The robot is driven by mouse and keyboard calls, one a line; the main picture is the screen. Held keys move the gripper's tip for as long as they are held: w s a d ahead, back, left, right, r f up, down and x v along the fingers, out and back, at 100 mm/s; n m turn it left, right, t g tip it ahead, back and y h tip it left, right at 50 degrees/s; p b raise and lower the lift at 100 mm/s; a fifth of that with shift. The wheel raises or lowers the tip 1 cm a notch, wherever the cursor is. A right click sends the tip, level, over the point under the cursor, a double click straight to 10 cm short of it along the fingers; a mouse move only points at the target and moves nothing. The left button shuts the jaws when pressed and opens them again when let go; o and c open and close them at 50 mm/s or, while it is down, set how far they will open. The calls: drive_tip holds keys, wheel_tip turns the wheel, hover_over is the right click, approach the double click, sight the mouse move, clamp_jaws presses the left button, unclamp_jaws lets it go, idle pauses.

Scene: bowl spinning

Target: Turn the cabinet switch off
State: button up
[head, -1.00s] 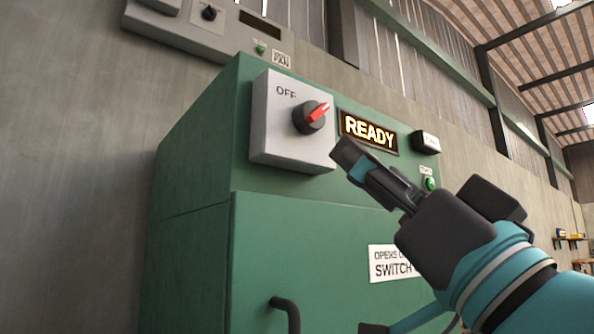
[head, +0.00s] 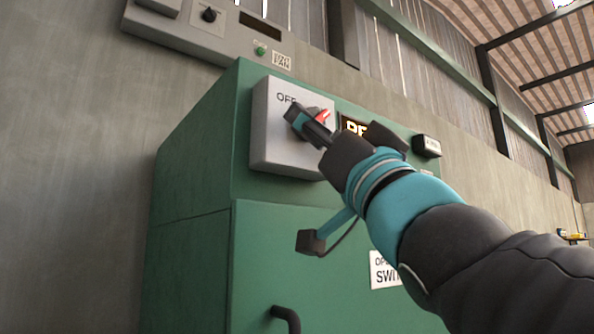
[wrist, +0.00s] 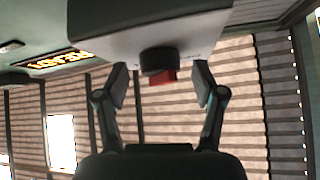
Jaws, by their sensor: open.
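The cabinet switch is a round black knob with a red pointer (head: 322,115) on a light grey box (head: 265,140) marked OFF at its upper left. In the head view my gripper (head: 296,116) is in front of the knob and hides most of it. The red pointer shows just to the right of the fingers. In the wrist view the black knob (wrist: 158,61) with its red part lies ahead, between the two spread fingers of my gripper (wrist: 160,88). The gripper is open, and I see no clear contact with the knob.
The green cabinet (head: 190,170) has a dark door handle (head: 287,318) below. A lit display (wrist: 62,60), partly hidden by my arm in the head view, is beside the switch box. A grey panel (head: 185,30) is on the wall above left.

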drive_tip(key=shift+w+a+r, duration=0.1)
drive_tip(key=shift+r, duration=0.05)
drive_tip(key=c, duration=1.1)
drive_tip(key=shift+c, duration=0.2)
